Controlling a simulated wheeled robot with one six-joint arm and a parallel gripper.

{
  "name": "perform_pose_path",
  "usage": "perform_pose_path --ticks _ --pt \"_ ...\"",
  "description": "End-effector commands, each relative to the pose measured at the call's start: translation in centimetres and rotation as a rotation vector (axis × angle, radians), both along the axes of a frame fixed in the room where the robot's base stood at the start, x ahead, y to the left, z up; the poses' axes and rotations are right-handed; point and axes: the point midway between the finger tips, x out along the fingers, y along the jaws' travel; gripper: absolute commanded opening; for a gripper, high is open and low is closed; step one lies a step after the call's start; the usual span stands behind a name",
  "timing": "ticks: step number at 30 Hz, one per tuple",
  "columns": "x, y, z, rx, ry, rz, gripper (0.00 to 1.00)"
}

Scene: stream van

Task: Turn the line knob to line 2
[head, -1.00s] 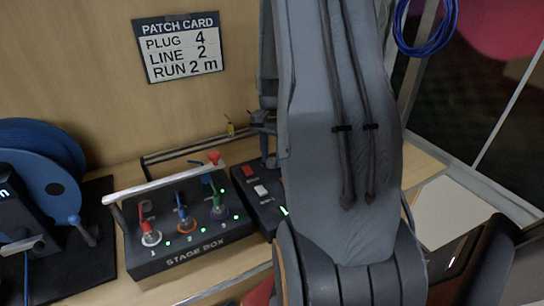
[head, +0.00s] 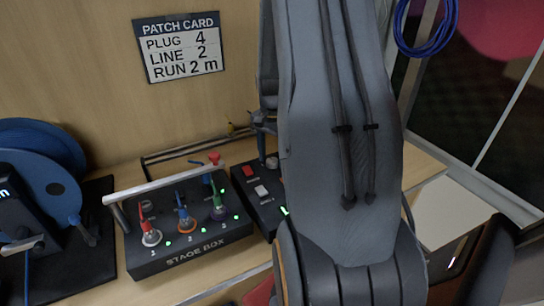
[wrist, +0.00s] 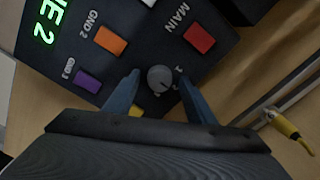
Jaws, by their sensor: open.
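The line knob (wrist: 161,78) is a small grey round knob on the black switch panel (wrist: 125,65). In the wrist view it lies between the two fingers of my open gripper (wrist: 160,84), with a gap on each side. Small white marks are printed beside it; I cannot tell which one it points to. The green display (wrist: 46,22) is cut off by the picture edge and reads "NE 2". In the head view the knob (head: 272,162) shows just below my gripper (head: 262,125), which looks clear above it. The patch card (head: 180,48) reads plug 4, line 2, run 2 m.
Red (wrist: 199,38), orange (wrist: 110,40) and purple (wrist: 88,81) buttons sit near the knob. A yellow plug (wrist: 284,125) lies by a rail. The stage box (head: 190,240) with coloured plugs stands left of the panel, and a blue reel (head: 45,185) further left.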

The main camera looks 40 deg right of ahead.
Motion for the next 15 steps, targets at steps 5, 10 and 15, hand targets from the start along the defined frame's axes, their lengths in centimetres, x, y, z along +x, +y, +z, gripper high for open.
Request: perform_pose_path --ticks 5,10,15 --pt "0.1 0.0 1.0 -0.002 -0.002 0.000 0.50" --pt "0.1 -0.1 3.5 -0.003 -0.004 0.000 0.50" --pt "0.1 0.0 6.0 -0.002 -0.004 0.000 0.50"
